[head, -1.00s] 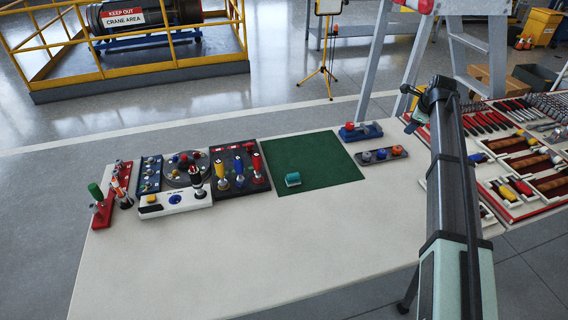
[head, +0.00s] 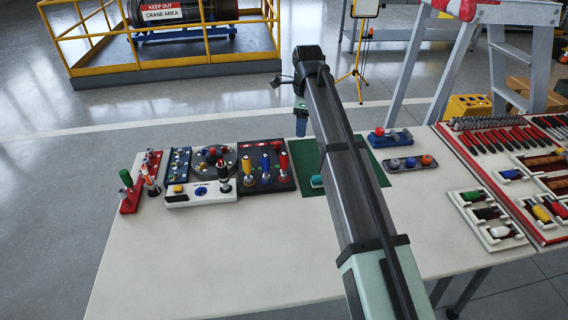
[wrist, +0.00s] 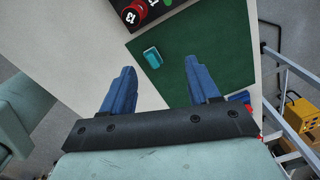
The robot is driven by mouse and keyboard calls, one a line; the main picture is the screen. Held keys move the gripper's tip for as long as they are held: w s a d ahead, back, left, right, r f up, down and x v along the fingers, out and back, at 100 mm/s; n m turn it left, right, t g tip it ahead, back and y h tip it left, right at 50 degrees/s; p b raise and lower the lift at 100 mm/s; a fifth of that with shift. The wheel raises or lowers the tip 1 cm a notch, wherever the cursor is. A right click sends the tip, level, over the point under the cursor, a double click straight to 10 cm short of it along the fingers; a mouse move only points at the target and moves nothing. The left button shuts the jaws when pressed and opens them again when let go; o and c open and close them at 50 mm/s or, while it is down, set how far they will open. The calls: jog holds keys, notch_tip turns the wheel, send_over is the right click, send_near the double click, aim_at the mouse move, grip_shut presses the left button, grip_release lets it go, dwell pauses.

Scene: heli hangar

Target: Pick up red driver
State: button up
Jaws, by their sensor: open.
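A red-handled driver (head: 283,162) stands upright at the right end of a black board (head: 262,183), beside a blue one (head: 266,170) and a yellow one (head: 248,168). In the wrist view, a corner of the black board (wrist: 183,3) shows at the top edge with red round parts on it; I cannot tell which is the driver. My gripper (wrist: 160,68) is open and empty, its two blue fingers apart above the green mat. In the head view, its blue fingertips (head: 301,124) hang behind the mat's left part, right of and beyond the red driver.
A teal block (wrist: 152,58) lies on the green mat (wrist: 215,50), right of the board. Other racks and a white panel (head: 200,194) stand left. A tool tray (head: 500,205) is far right. The table's front is clear.

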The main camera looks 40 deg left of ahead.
send_over(285, 153)
jog(key=shift+n+h, duration=0.3)
notch_tip(285, 153, down, 13)
jog(key=shift+s+r, duration=0.1)
dwell(0.5)
jog(key=shift+c, duration=0.4)
jog(key=c, duration=1)
jog(key=shift+c, duration=0.2)
jog(key=shift+r, duration=0.1)
